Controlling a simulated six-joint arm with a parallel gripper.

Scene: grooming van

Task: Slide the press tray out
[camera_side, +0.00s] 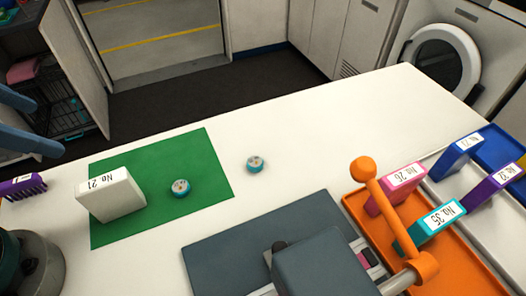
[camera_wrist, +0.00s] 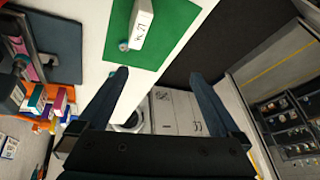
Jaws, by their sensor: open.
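The press is a dark grey block (camera_side: 325,268) on a slate-grey base plate (camera_side: 225,262), at the bottom of the side view. An orange lever (camera_side: 376,192) with a ball end stands at its right. A pale piece with a pink strip (camera_side: 366,258) shows at the block's right side; I cannot tell whether it is the press tray. The block hides much of what lies under it. My gripper (camera_side: 48,128) is at the left edge of the side view, far from the press. In the wrist view my gripper (camera_wrist: 165,76) has its fingers wide apart with nothing between them.
A green mat (camera_side: 140,212) holds a white block marked No 21 (camera_side: 112,195) and a small round tin (camera_side: 181,188). Another tin (camera_side: 255,164) is right of it. An orange tray (camera_side: 460,272) with coloured blocks is at the right.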

